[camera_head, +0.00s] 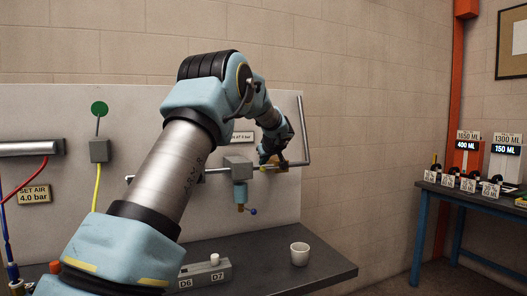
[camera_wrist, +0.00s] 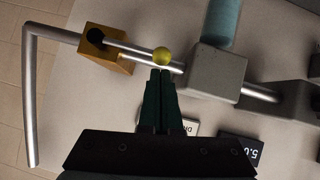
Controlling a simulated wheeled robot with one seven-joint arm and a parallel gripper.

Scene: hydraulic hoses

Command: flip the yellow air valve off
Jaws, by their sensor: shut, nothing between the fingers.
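The yellow air valve shows in the wrist view as a brass-yellow block (camera_wrist: 107,50) on a grey pipe, with a yellow ball knob (camera_wrist: 162,56) beside it in front of the pipe. In the head view the valve block (camera_head: 282,165) is partly hidden behind my gripper (camera_head: 270,157). My gripper (camera_wrist: 160,73) is shut and empty. Its dark fingertips are right at the near side of the yellow knob; whether they touch it I cannot tell.
A grey block (camera_head: 238,165) with a blue bowl (camera_head: 240,191) sits on the pipe left of the valve. A bent pipe end (camera_head: 303,130) rises to its right. Below, a white cup (camera_head: 299,254) and a grey D6/D7 block (camera_head: 206,273) stand on the dark bench (camera_head: 262,251).

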